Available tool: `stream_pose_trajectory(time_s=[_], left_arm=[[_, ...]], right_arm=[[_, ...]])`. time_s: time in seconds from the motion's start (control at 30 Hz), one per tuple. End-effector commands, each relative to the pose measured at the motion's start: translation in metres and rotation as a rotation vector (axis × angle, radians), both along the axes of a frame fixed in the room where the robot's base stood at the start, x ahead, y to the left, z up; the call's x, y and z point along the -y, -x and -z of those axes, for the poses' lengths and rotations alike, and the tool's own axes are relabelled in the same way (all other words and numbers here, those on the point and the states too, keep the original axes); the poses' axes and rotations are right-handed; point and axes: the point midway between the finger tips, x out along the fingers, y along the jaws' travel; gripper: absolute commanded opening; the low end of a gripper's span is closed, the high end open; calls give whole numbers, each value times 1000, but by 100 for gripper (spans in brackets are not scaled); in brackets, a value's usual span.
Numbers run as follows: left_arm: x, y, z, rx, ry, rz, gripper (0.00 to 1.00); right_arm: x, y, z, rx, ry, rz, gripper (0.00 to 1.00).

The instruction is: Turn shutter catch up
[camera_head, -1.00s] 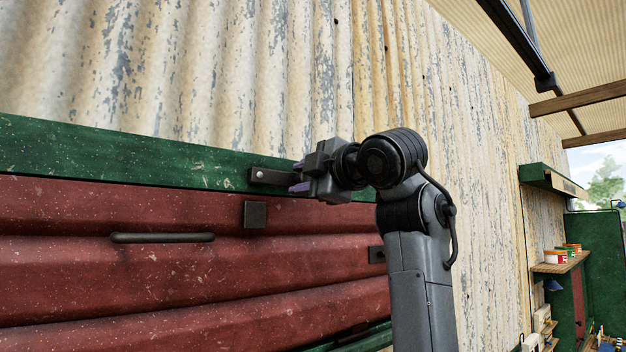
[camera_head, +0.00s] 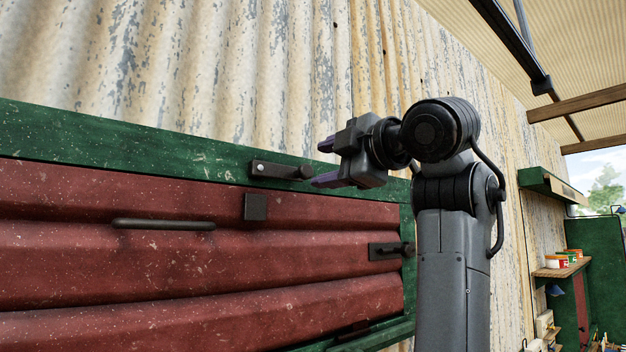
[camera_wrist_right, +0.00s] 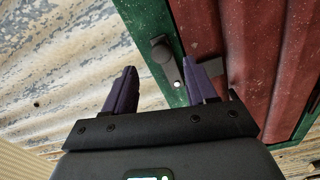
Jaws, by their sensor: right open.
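The shutter catch (camera_head: 282,171) is a dark bar on the green top rail, with a light pivot at its left end and a round knob at its right. It lies about level, along the rail. My left gripper is not in view.
The red shutter (camera_head: 60,265) sits in the green frame (camera_head: 120,143). It bears a dark square plate (camera_head: 255,207) below the catch and a bar handle (camera_head: 163,224). Another dark catch (camera_head: 390,250) is at the right edge. Corrugated wall (camera_head: 200,70) surrounds it.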

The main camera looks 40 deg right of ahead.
Motion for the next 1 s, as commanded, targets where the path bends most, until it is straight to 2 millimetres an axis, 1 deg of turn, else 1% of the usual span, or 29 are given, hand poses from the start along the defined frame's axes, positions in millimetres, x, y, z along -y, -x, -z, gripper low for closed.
stream_pose_trajectory(time_s=[0.03, 0.1, 0.2, 0.33, 0.47, 1.0], left_arm=[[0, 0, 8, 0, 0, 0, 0], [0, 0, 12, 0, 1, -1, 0], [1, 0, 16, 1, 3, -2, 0], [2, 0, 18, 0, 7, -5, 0], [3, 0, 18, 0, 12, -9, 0], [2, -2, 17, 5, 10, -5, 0]], right_arm=[[-1, 9, 2, 5, -1, -2, 57], [-1, 19, 2, 3, -2, -1, 57], [-1, 30, 1, 2, -2, -1, 57], [-2, 39, 0, 2, -2, -1, 57], [-2, 42, 0, 1, -1, -1, 57], [-2, 42, -1, 2, -1, -1, 57]])
